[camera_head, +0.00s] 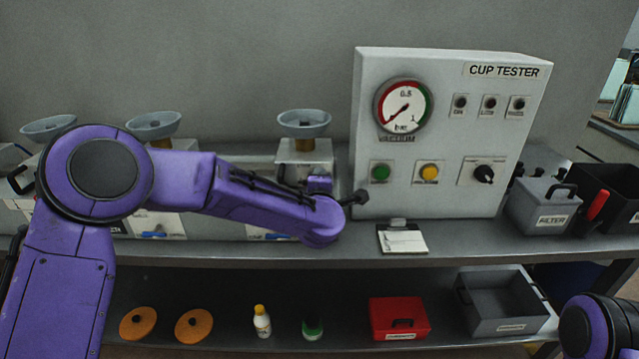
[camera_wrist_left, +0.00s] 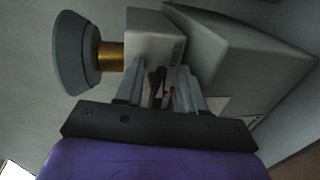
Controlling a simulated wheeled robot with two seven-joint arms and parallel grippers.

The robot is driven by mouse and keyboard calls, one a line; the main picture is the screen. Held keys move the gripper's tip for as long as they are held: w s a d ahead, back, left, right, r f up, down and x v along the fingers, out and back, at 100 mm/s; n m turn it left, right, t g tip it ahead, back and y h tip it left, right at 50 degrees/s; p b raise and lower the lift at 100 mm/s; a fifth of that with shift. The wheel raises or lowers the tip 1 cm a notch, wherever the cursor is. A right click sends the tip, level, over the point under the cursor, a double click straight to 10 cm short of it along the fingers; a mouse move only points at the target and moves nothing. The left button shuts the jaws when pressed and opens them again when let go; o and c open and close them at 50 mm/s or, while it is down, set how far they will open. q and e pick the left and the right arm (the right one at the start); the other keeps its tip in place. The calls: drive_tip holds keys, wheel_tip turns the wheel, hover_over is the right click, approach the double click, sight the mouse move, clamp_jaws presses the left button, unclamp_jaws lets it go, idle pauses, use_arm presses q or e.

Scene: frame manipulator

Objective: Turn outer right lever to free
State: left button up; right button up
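Grey suction cups stand on brass stems on a row of pale stations; the rightmost cup (camera_head: 303,123) sits on the rightmost station (camera_head: 303,158). The wrist view shows a cup (camera_wrist_left: 75,55) and its white block (camera_wrist_left: 153,38) sideways. My left gripper (camera_wrist_left: 158,80) has its two fingers apart, in front of this block. A dark, slim lever-like part (camera_wrist_left: 155,86) shows between the fingers; contact cannot be told. In the head view my left wrist hides the gripper. Blue levers show low on the station fronts, one (camera_head: 278,236) under my forearm. My right gripper is out of view.
The cup tester panel (camera_head: 450,130) stands just right of my left wrist, with a small white pad (camera_head: 403,240) before it. A grey filter box (camera_head: 540,205) is farther right. The lower shelf holds a red box (camera_head: 398,318) and an open grey bin (camera_head: 503,302).

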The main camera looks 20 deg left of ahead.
use_arm(q)
drive_tip(key=b+v, duration=0.2)
drive_tip(key=v, duration=0.8)
drive_tip(key=shift+s, duration=0.25)
drive_tip(key=shift+d+r, duration=0.1)
drive_tip(key=s+a+f+m+g+h, duration=0.15)
drive_tip(key=s+f+m, duration=0.25)
drive_tip(key=f, duration=0.5)
drive_tip(key=s+a+f+m+g, duration=0.2)
drive_tip(key=s+a+f+m, duration=0.15)
drive_tip(key=f, duration=0.65)
drive_tip(key=s+a+f+m+g+h, duration=0.1)
drive_tip(key=s+a+f+m+g, duration=0.2)
drive_tip(key=f, duration=0.6)
drive_tip(key=s+a+f+m+g, duration=0.1)
drive_tip(key=s+f, duration=0.3)
drive_tip(key=s, duration=0.4)
drive_tip(key=s+a+f+m+g+y, duration=0.1)
drive_tip(key=s+a+f+g, duration=0.1)
drive_tip(key=s+f, duration=0.3)
drive_tip(key=s+a+f+m+g, duration=0.1)
drive_tip(key=s+a+f, duration=0.3)
drive_tip(key=s, duration=0.9)
drive_tip(key=shift+s+f+m+g, duration=0.2)
drive_tip(key=shift+f+m+g, duration=0.15)
drive_tip(key=shift+f+g, duration=0.4)
